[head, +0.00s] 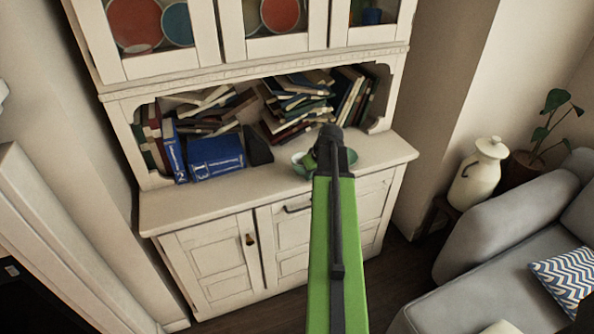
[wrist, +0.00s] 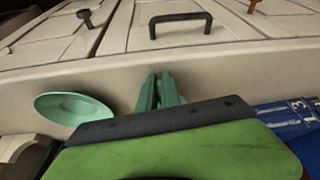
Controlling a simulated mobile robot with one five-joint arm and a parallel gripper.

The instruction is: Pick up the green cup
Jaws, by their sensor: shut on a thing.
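My gripper (head: 328,138) is over the cabinet's counter, seen from behind along my green arm. In the wrist view, my gripper (wrist: 158,90) is closed around a narrow green piece, which I take to be part of the green cup. The cup's shape is mostly hidden by the gripper and arm. A pale green rim (head: 299,163) shows just left of the gripper in the head view; I cannot tell if it belongs to the cup. A shallow green dish (wrist: 72,107) lies apart to the left in the wrist view; green also shows right of the gripper in the head view.
The cream cabinet (head: 205,250) has books (head: 300,105) piled under its upper shelf, close behind my gripper. Blue books (head: 216,157) stand at the left. The counter (head: 185,205) is clear at its front left. A grey sofa (head: 490,250) stands at right.

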